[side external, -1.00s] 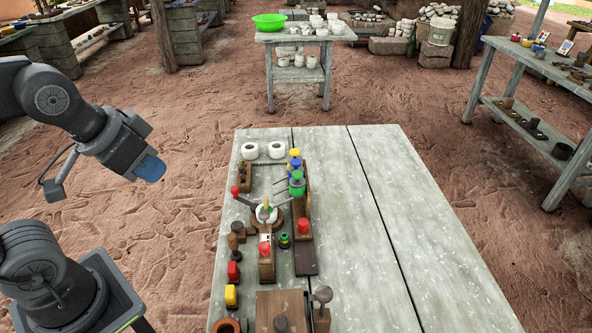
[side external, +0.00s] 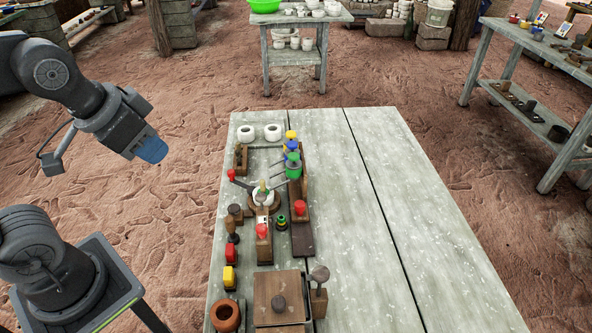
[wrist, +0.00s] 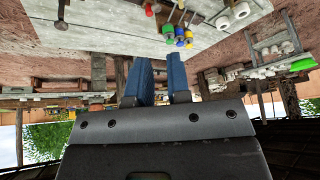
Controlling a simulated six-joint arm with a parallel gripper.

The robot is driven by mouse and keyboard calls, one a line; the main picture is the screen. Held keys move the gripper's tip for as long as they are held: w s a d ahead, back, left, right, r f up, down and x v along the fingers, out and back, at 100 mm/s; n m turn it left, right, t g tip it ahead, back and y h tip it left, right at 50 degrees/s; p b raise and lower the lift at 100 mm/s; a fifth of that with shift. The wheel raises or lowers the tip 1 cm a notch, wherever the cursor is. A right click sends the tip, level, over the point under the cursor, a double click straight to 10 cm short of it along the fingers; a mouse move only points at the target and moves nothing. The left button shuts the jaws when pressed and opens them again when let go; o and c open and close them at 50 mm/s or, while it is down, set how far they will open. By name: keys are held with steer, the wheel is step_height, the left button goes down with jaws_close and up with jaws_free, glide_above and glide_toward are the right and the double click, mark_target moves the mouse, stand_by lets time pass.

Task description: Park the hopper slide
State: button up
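I cannot tell for sure which part is the hopper slide. A wooden block with a red knob (side external: 300,208) sits on a long dark wooden rail (side external: 302,240), in line with a stack of green, blue and yellow cups (side external: 292,160) on a wooden upright. Part of this colored stack also shows in the wrist view (wrist: 180,36). My gripper (side external: 152,150) hangs in the air left of the table, well apart from everything on it. Its two blue fingers stand apart with nothing between them in the wrist view (wrist: 160,85).
The grey table (side external: 400,220) is bare on its right side. A round base with a white piece (side external: 263,196), a second red-knobbed block (side external: 262,232), red and yellow blocks, a lidded wooden box (side external: 280,292) and two white rings (side external: 259,132) crowd its left side.

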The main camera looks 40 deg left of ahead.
steer(key=o, duration=0.4)
steer(key=w+m, duration=0.2)
steer(key=w+m+g, duration=0.1)
steer(key=w+m, duration=0.1)
steer(key=w+d+m, duration=0.1)
steer(key=w+m, duration=0.2)
steer(key=shift+w+r, duration=0.1)
steer(key=shift+r, duration=0.15)
steer(key=shift+o, duration=1.4)
steer(key=w+d+f+m+g, duration=0.1)
steer(key=w+f+m, duration=0.1)
steer(key=w+m, duration=0.6)
steer(key=shift+w+d+f+g, duration=0.15)
steer(key=shift+d+f+g, duration=0.15)
steer(key=shift+f+g, duration=0.1)
steer(key=m+g, duration=0.3)
steer(key=m, duration=1.3)
glide_above(300, 203)
step_height(300, 203, down, 16)
step_height(300, 203, down, 13)
steer(key=shift+f, duration=0.1)
jaws_close()
